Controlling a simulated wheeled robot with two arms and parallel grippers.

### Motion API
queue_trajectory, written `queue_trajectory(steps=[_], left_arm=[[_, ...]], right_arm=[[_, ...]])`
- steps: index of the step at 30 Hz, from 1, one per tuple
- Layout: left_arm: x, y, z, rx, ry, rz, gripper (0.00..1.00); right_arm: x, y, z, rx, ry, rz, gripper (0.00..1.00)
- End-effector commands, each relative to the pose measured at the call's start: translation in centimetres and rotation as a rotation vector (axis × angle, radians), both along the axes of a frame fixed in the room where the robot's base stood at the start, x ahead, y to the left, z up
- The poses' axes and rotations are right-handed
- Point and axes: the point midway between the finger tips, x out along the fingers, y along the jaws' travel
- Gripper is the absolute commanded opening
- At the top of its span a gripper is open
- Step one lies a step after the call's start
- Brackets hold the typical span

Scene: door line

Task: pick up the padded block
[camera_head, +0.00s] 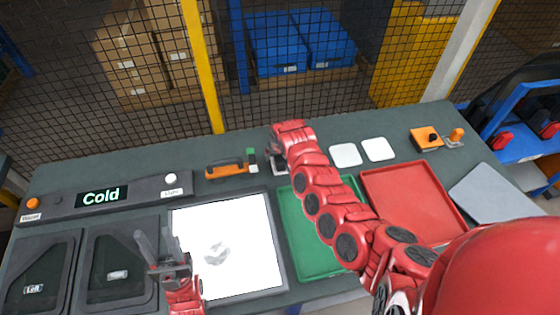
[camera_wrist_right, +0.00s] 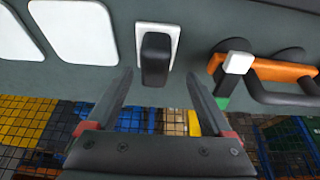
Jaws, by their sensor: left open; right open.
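A black padded block (camera_wrist_right: 155,62) stands on a small white plate (camera_wrist_right: 171,36) in the right wrist view. My right gripper (camera_wrist_right: 160,76) is open, with one finger on each side of the block's near end and a gap to both. In the head view my right arm reaches over the table's back edge and hides most of the block. My left gripper (camera_head: 155,240) is open and empty, above the front left of the table beside the white lit panel (camera_head: 240,235).
An orange-handled fixture (camera_head: 228,170) stands close beside the block. White square plates (camera_head: 345,155) lie on the other side. A mesh fence (camera_head: 150,90) stands behind the table.

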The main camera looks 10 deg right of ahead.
Motion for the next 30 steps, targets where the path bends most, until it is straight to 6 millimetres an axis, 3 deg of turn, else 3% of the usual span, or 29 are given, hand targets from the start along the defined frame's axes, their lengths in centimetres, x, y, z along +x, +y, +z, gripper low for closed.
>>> queue_trajectory(steps=[11,13,26,30], left_arm=[[0.0,0.0,0.8,0.000,0.000,0.000,0.44],[0.0,0.0,-0.2,0.000,0.000,0.000,0.44],[0.0,0.0,-0.7,0.000,0.000,0.000,0.44],[0.0,0.0,-0.7,0.000,0.000,0.000,0.44]], right_arm=[[0.8,-0.8,-2.4,-0.003,0.004,0.000,0.85],[1.1,-0.6,-3.8,-0.005,0.006,0.005,0.85],[1.6,-0.8,-4.5,0.000,0.003,-0.003,0.85],[1.6,-0.8,-4.5,0.000,0.003,-0.003,0.63]])
